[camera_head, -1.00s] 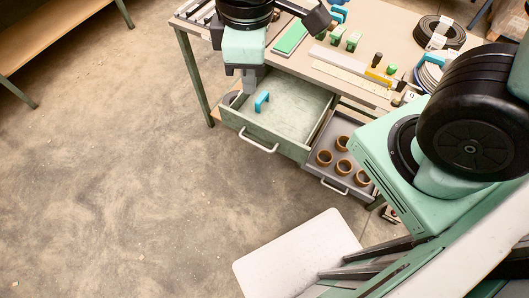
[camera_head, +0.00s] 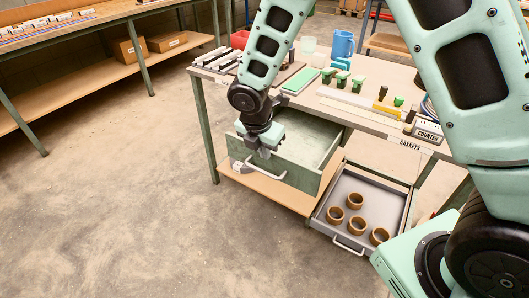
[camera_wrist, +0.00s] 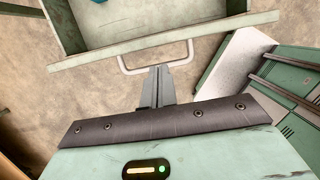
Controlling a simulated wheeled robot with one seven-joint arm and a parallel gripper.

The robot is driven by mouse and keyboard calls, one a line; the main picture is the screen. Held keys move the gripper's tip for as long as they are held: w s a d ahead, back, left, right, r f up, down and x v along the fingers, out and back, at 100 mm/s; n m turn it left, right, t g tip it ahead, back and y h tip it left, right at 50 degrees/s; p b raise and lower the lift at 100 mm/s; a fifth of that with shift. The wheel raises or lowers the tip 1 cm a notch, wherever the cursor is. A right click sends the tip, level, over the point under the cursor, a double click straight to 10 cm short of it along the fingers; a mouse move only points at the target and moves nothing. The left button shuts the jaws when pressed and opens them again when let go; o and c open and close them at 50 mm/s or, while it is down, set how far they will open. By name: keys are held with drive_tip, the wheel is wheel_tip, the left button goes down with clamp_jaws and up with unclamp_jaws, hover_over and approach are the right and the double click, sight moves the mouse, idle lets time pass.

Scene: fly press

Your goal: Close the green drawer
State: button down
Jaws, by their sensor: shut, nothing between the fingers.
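The green drawer (camera_head: 310,152) stands pulled out from under the workbench, with its front panel and pale bar handle (camera_head: 276,176) facing the open floor. In the wrist view the drawer front (camera_wrist: 215,33) crosses the top of the picture, with the handle (camera_wrist: 123,62) below it. My gripper (camera_head: 264,154) is shut and empty at the front of the drawer, close to the handle. In the wrist view the fingertips (camera_wrist: 160,69) overlap the handle's span; I cannot tell whether they touch it. My arm hides part of the drawer's left side and interior.
A grey drawer (camera_head: 322,217) with several brown rings (camera_head: 355,201) is also pulled out, lower and to the right. The workbench top (camera_head: 310,100) carries blocks, a green mat and a blue jug (camera_head: 342,43). The floor (camera_head: 120,190) at left is clear.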

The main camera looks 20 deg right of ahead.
sight(268, 163)
drive_tip(key=x, duration=0.6)
drive_tip(key=shift+f+b, duration=0.2)
drive_tip(key=shift+b, duration=0.15)
drive_tip(key=shift+w+d, duration=0.1)
drive_tip(key=shift+d, duration=0.05)
drive_tip(key=w+d+p, duration=0.3)
drive_tip(key=w+d, duration=0.1)
drive_tip(key=d, duration=0.2)
drive_tip(key=w+d+p, duration=0.3)
drive_tip(key=w+d, duration=0.2)
drive_tip(key=d, duration=0.1)
drive_tip(key=w+d+p, duration=0.3)
drive_tip(key=w+d, duration=0.2)
drive_tip(key=d, duration=0.2)
drive_tip(key=shift+d, duration=0.15)
